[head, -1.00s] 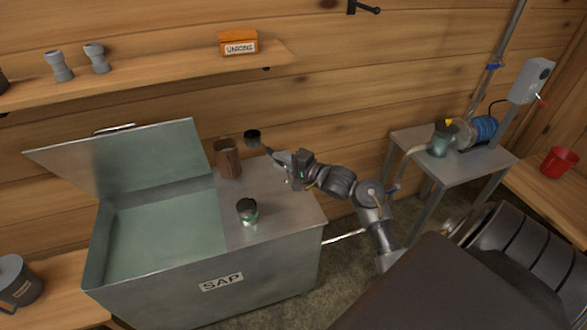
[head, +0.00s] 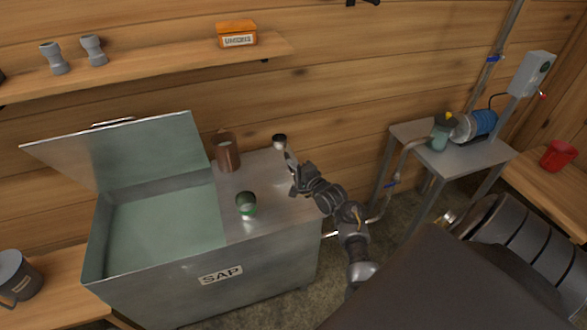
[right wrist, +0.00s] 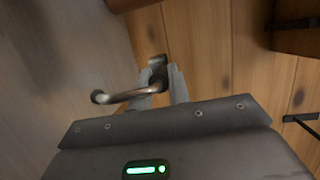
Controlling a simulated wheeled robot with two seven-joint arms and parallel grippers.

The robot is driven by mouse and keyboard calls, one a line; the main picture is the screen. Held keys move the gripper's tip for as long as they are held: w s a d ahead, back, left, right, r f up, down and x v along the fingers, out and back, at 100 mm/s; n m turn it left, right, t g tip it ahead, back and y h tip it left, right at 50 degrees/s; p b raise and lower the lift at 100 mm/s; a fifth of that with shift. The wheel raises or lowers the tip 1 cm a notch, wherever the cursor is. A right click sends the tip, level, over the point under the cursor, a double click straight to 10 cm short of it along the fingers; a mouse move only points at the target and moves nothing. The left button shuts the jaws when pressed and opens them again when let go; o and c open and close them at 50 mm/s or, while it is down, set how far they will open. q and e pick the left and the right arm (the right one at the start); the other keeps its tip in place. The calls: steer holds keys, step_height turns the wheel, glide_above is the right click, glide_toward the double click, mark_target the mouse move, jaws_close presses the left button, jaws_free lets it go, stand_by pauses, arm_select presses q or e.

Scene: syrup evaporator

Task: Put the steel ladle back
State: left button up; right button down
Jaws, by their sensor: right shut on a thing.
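The steel ladle (head: 280,142) shows its small dark bowl above the back right of the SAP tank's top, right of a brown cup. My right gripper (head: 291,178) is shut on the ladle's handle and holds it up with the bowl towards the wall. In the right wrist view the fingers (right wrist: 170,85) close on the handle, and its bent metal end (right wrist: 122,96) sticks out to the left. A dark wall hook (head: 368,2) is cut off by the top edge of the head view. My left gripper is out of view.
The SAP tank (head: 270,255) has its lid (head: 125,155) open at left. A brown cup (head: 228,155) and a green-banded jar (head: 246,206) stand on its top. A shelf (head: 150,68) runs along the wall. A pump table (head: 455,165) stands at right.

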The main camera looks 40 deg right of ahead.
step_height(320, 180, down, 6)
steer(key=b, duration=0.6)
steer(key=shift+r, duration=0.1)
steer(key=shift+f+b, duration=0.5)
steer(key=shift+f, duration=1)
steer(key=c, duration=1.2)
jaws_free()
steer(key=shift+c, duration=0.2)
steer(key=s, duration=0.3)
steer(key=s+r, duration=0.1)
steer(key=s, duration=0.6)
steer(key=shift+s+a+r, duration=0.15)
steer(key=shift+s+a, duration=0.1)
steer(key=shift+s, duration=0.1)
